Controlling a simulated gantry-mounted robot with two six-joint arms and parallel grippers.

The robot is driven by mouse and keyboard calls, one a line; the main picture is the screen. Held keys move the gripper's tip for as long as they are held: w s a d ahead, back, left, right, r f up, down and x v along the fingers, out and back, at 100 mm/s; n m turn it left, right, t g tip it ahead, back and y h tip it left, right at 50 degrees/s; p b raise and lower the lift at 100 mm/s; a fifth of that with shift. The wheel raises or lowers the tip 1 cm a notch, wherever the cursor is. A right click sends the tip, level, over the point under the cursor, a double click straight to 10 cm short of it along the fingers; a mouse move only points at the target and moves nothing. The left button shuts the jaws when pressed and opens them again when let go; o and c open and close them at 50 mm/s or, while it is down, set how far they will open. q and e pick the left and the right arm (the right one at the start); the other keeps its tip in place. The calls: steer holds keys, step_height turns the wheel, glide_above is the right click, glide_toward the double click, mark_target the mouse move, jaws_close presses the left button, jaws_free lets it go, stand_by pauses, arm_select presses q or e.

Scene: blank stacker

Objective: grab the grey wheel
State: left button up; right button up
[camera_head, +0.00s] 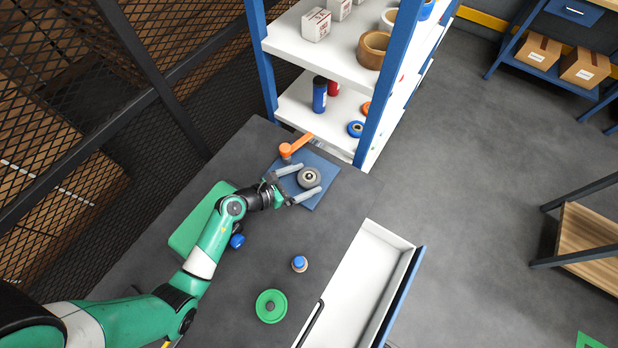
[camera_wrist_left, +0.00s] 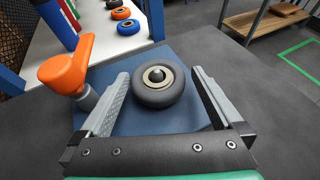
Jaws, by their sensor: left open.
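The grey wheel (camera_head: 309,178) is a dark grey tyre with a light hub. It sits on a blue square plate (camera_head: 322,163) on the dark table. My left gripper (camera_head: 307,182) is open, with one finger on each side of the wheel. In the left wrist view the wheel (camera_wrist_left: 159,82) lies between the two fingers (camera_wrist_left: 160,80), with a visible gap to each. An orange lever (camera_head: 296,146) stands at the plate's far left edge and also shows in the left wrist view (camera_wrist_left: 66,68). My right gripper is not in view.
A white shelf (camera_head: 335,58) with blue posts stands behind the plate. A green wheel (camera_head: 271,306) and a small blue-topped piece (camera_head: 299,263) are nearer on the table. A green box (camera_head: 197,225) lies beside my left arm. An open white drawer (camera_head: 352,285) juts out at right.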

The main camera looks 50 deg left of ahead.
mark_target(309, 172)
arm_select(q)
steer(key=shift+x, duration=0.95)
steer(key=c, duration=1.1)
steer(key=shift+c, duration=0.2)
steer(key=shift+r, duration=0.1)
steer(key=r+p, duration=0.2)
steer(key=r, duration=0.1)
steer(key=r+p, duration=0.1)
steer(key=shift+s+d+r, duration=0.1)
steer(key=shift+d+r, duration=0.05)
steer(key=shift+d, duration=0.1)
steer(key=s+d+r+p, duration=0.2)
steer(key=d+r+p, duration=0.6)
steer(key=d+p, duration=0.5)
steer(key=p, duration=0.4)
steer(key=shift+r, duration=0.35)
